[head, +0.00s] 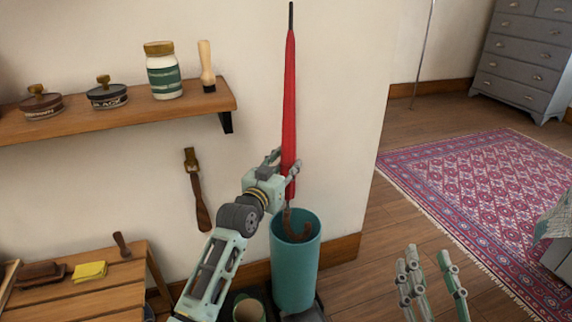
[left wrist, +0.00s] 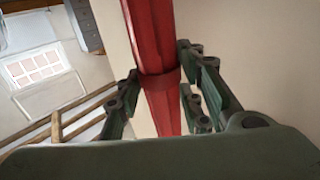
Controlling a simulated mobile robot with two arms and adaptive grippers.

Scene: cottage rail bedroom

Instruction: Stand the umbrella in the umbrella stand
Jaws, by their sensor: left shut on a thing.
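The red umbrella (head: 289,110) is upright, with its black tip at the top and its curved brown handle (head: 296,228) at the bottom. The handle end shows within the mouth of the teal cylindrical umbrella stand (head: 295,268); whether it touches the bottom is hidden. My left gripper (head: 281,173) is shut on the umbrella's lower red part, above the stand's rim. The left wrist view shows the red cloth (left wrist: 155,60) between the fingers. My right gripper (head: 432,275) is empty, its fingers spread apart, over the floor to the right of the stand.
A wall shelf (head: 180,103) at left holds tins, a jar and a brush. A patterned rug (head: 480,190) and grey dresser (head: 522,60) are at right.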

